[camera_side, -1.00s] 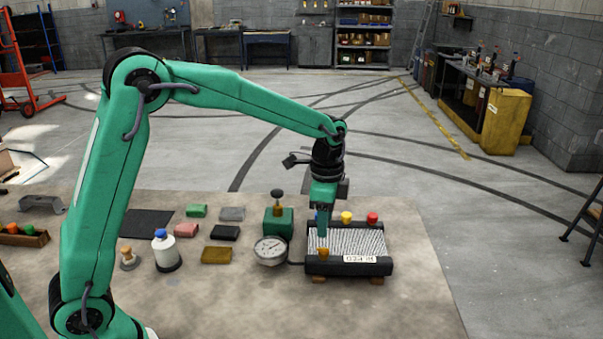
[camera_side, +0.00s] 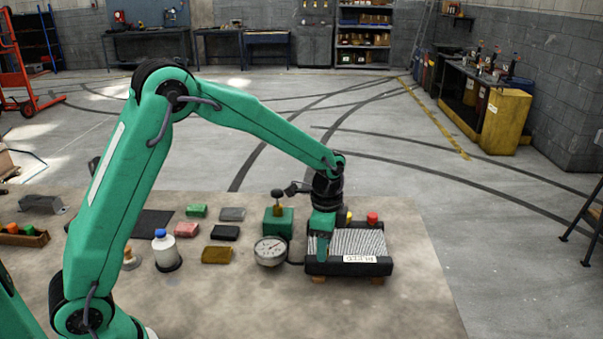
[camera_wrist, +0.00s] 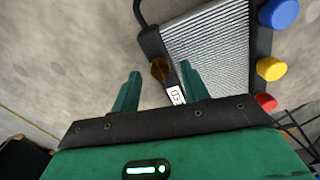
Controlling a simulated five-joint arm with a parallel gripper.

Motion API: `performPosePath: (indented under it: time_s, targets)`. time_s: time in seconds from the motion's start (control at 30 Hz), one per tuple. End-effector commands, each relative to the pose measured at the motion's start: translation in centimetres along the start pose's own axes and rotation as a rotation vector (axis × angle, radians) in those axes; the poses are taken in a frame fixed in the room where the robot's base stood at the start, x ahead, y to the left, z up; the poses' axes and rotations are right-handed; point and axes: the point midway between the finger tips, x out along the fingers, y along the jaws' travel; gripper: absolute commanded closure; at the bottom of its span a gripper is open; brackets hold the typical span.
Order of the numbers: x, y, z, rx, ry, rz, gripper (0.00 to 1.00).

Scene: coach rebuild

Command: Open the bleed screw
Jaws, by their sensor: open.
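The bleed screw is a brass-coloured knob (camera_wrist: 160,70) at one corner of the black-framed radiator (camera_side: 387,268), beside a white label (camera_side: 360,259) reading BLEED. In the wrist view the knob lies between the lines of my two fingers, just past or level with their tips, nearer the right finger. My gripper (camera_side: 322,254) is open and points down at the radiator's front left corner, and it hides the knob in the side view. My fingers also show in the wrist view (camera_wrist: 160,80), with no visible grip on the knob.
Blue (camera_wrist: 278,14), yellow (camera_wrist: 270,68) and red (camera_wrist: 265,102) caps line the radiator's back edge. A white bottle (camera_side: 167,250) and several small blocks are farther left.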

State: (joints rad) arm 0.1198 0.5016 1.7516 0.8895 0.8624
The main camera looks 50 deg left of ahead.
Motion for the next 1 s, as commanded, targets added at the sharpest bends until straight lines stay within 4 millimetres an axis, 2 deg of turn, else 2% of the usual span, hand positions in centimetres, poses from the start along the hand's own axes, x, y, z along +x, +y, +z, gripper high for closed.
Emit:
performPosePath:
  time_s: [0.13, 0.43, 0.47, 0.67, 1.0]
  targets:
    - [0.79, -0.01, -0.01, 0.000, 0.001, -0.001, 0.55]
    - [0.95, -0.01, -0.01, 0.000, 0.001, -0.001, 0.55]
    - [0.95, -0.01, 0.00, 0.000, 0.001, -0.001, 0.59]
    - [0.93, -0.01, -0.01, 0.000, 0.001, -0.001, 0.98]
    - [0.92, -0.01, -0.01, -0.025, 0.001, -0.001, 1.00]
